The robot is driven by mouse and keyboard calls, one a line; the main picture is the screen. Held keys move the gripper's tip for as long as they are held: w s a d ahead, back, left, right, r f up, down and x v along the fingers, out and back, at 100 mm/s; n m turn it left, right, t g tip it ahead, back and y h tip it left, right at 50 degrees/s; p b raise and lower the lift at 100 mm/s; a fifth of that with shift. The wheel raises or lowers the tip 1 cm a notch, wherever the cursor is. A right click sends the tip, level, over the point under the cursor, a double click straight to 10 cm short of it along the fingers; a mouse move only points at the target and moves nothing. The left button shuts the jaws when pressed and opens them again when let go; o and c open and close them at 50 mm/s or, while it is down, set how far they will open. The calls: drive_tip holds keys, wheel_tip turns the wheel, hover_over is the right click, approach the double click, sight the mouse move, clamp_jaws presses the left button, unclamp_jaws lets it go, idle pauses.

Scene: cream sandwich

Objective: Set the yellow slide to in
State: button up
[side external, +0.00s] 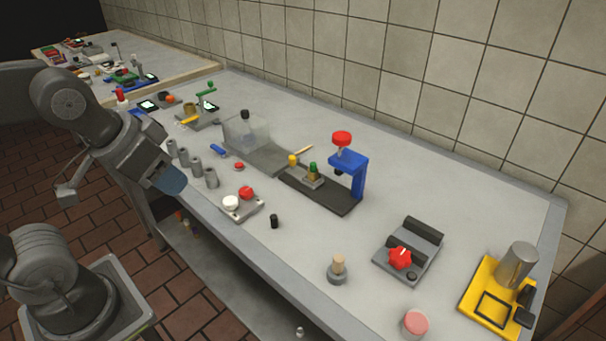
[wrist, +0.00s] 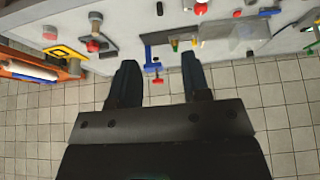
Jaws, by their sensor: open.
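A small yellow knob (side external: 292,159) stands at the left end of a grey carriage (side external: 309,182) on a dark track (side external: 338,201). The carriage holds a small block with a green top (side external: 313,167). A blue press (side external: 358,174) with a red knob (side external: 341,138) stands at the right part of the track, and the carriage is to its left. My gripper (side external: 172,181) is open and empty at the left front edge of the table, well away from the yellow knob.
Several grey cylinders (side external: 196,170) stand near my gripper. A clear box (side external: 246,133) is left of the track. A white-and-red button block (side external: 241,204) and a black cylinder (side external: 274,221) are in front. The right back of the table is clear.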

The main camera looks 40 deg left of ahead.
drive_tip(key=shift+m+g, duration=0.3)
drive_tip(key=shift+m, duration=0.2)
drive_tip(key=w, duration=0.3)
drive_tip(key=w+a+r, duration=0.1)
drive_tip(key=w, duration=0.2)
drive_tip(key=w+r, duration=0.1)
drive_tip(key=w, duration=0.2)
drive_tip(key=shift+w+a, duration=0.25)
drive_tip(key=shift+w, duration=0.1)
drive_tip(key=m+h, duration=0.1)
drive_tip(key=m, duration=0.1)
hover_over(292, 157)
drive_tip(key=s+a, duration=0.1)
drive_tip(key=s, duration=0.4)
wheel_tip(292, 157, down, 10)
drive_tip(key=shift+g, duration=0.3)
drive_tip(key=x, duration=1.2)
drive_tip(key=shift+w+f, duration=0.15)
drive_tip(key=shift+f, duration=0.15)
clamp_jaws()
